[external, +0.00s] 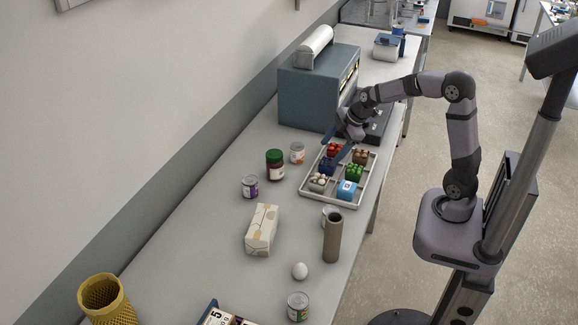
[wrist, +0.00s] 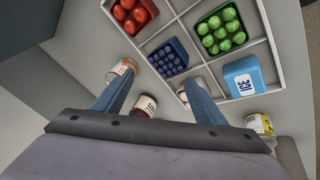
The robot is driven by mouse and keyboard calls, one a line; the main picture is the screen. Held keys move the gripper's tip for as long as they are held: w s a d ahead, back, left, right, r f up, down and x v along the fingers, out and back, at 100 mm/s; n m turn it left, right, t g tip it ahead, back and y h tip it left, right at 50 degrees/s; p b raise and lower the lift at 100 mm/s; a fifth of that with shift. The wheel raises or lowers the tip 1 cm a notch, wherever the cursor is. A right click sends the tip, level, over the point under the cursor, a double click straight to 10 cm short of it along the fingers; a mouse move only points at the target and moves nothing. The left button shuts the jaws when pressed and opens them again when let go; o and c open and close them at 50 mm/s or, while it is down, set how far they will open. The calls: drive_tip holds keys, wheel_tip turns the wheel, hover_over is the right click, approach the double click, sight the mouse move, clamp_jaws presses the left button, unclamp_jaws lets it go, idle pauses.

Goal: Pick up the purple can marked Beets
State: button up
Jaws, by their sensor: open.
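The purple can marked Beets (external: 250,186) stands upright on the grey table, left of the tray in the external view. It has a white and purple label; its text is too small to read. I cannot make it out in the wrist view. My gripper (external: 337,146) is open and empty above the far left part of the tray, well apart from the purple can. Its two blue fingers (wrist: 160,82) point toward the tray in the wrist view.
A compartment tray (external: 361,201) holds produce boxes and a blue box. Near the purple can stand a green-lidded jar (external: 275,163), an orange-labelled can (external: 297,152) and a patterned carton (external: 262,229). A brown cylinder (external: 333,238) and an egg (external: 300,270) are nearer.

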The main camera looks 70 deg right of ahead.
drive_tip(key=w+a+r+n+t+y+b, duration=0.1)
drive_tip(key=w+a+r+t+b, duration=0.2)
drive_tip(key=a, duration=1.1)
drive_tip(key=w+a+r+t+y, duration=0.25)
drive_tip(key=w+a+r, duration=0.2)
drive_tip(key=a, duration=0.95)
drive_tip(key=m+t+h, duration=0.2)
drive_tip(key=m, duration=0.2)
approach(251, 179)
wheel_tip(251, 179, up, 3)
drive_tip(key=w+a, duration=0.2)
drive_tip(key=w+f+m, duration=0.1)
drive_tip(key=w+d+f, duration=0.1)
drive_tip(key=f, duration=0.1)
drive_tip(key=w+f+m, duration=0.1)
drive_tip(key=shift+w+d+f+m+t, duration=0.25)
drive_tip(key=shift+w+d+f+m, duration=0.05)
drive_tip(key=shift+w+d+f, duration=0.1)
drive_tip(key=shift+w+a+f+m+y, duration=0.1)
drive_tip(key=shift+w+f+m+y, duration=0.1)
drive_tip(key=shift+f+y, duration=0.2)
drive_tip(key=shift+w+f+m+y, duration=0.1)
drive_tip(key=shift+f+m+y, duration=0.15)
drive_tip(key=shift+f, duration=0.15)
drive_tip(key=shift+p, duration=0.3)
drive_tip(key=shift+p+x, duration=1.35)
drive_tip(key=shift+x, duration=2.3)
drive_tip(key=shift+s+a+f, duration=0.1)
drive_tip(key=shift+s+a, duration=0.05)
drive_tip(key=shift+a, duration=0.05)
